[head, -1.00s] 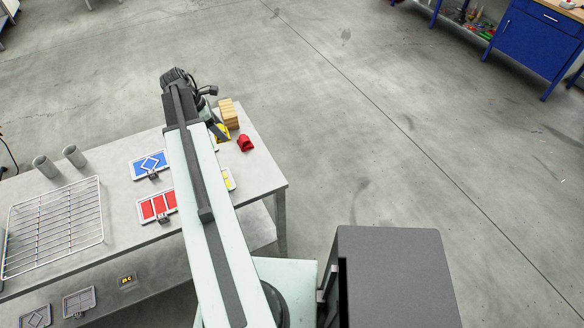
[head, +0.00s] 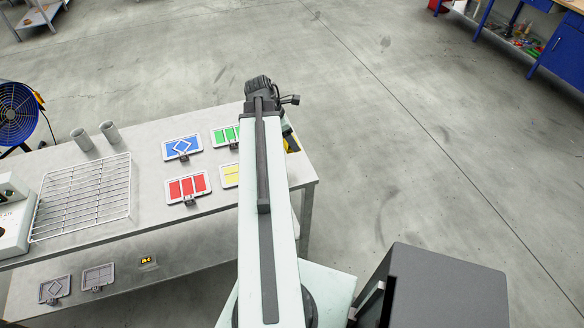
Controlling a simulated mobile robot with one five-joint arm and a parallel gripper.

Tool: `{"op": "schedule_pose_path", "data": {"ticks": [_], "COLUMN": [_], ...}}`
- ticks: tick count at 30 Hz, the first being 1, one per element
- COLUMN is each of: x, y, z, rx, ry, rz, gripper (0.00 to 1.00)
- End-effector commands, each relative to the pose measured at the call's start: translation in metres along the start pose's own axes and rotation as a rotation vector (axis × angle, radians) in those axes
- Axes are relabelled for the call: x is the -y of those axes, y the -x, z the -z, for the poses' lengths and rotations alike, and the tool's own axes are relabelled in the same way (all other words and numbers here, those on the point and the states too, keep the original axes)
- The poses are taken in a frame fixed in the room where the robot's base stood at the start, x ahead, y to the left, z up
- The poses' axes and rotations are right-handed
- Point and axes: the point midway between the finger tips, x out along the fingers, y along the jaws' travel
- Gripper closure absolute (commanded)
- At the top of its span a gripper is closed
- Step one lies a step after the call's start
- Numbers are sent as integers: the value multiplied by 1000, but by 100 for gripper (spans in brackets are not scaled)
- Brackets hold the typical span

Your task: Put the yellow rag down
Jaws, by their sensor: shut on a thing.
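My gripper (head: 289,133) is mostly hidden behind my own arm, over the far right end of the grey table. Only a small dark part of it shows at the arm's right side. My gripper is shut on the yellow rag. The rest of the rag is hidden by the arm, and I cannot tell whether it touches the tabletop (head: 150,217).
Blue (head: 182,147), green (head: 222,136), red (head: 187,187) and yellow (head: 229,174) framed plates lie left of my arm. A wire rack (head: 82,198) and two grey cylinders (head: 109,132) stand farther left. A blue fan (head: 17,112) is at the left edge.

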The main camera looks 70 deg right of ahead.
Motion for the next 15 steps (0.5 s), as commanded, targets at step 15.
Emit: {"op": "schedule_pose_path", "data": {"ticks": [15], "x": [-1], "y": [-61], "z": [25], "rx": [0], "ry": [3], "rz": [-1], "gripper": [73]}}
